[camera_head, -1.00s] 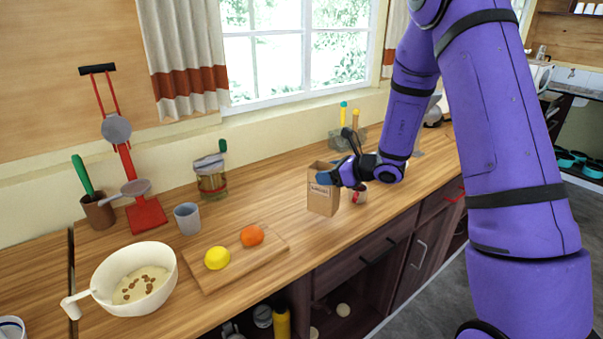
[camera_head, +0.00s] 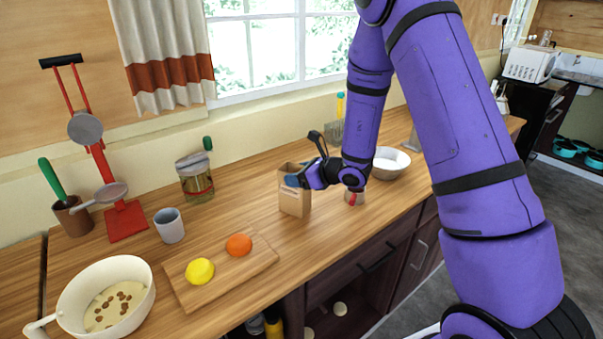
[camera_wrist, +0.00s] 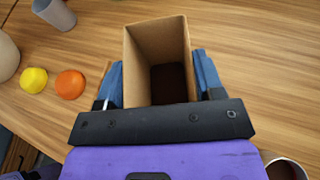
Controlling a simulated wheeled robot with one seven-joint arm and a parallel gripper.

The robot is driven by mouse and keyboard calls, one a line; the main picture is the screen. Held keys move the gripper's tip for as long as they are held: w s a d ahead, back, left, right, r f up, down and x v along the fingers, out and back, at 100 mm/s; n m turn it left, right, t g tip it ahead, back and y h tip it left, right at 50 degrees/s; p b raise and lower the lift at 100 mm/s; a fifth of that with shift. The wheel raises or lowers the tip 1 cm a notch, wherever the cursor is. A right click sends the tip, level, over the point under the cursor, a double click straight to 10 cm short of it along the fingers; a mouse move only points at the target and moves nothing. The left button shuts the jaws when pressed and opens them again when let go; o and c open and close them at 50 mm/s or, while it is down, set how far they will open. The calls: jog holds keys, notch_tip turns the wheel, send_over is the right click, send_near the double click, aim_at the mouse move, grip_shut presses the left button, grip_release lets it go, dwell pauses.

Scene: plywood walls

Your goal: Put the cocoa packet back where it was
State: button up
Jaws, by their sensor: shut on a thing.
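The cocoa packet (camera_head: 294,196) is a brown, open-topped paper box on the wooden counter. In the wrist view the packet (camera_wrist: 140,60) is seen from above, with dark contents inside. My gripper (camera_head: 296,180) is shut on the packet, one blue finger on each side of it. In the wrist view the fingers of my gripper (camera_wrist: 160,80) flank the packet's side walls. The packet is upright; whether its base touches the counter I cannot tell for sure.
A cutting board (camera_head: 245,270) with a lemon (camera_head: 200,271) and an orange (camera_head: 239,245) lies left of the packet. A red-and-white can (camera_head: 354,198) stands close on the right, a white bowl (camera_head: 391,162) beyond it. A grey cup (camera_head: 169,226) and jar (camera_head: 195,178) stand further left.

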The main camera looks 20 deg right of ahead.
jog(key=shift+f, duration=0.25)
jog(key=o, duration=1.3)
jog(key=shift+r, duration=0.1)
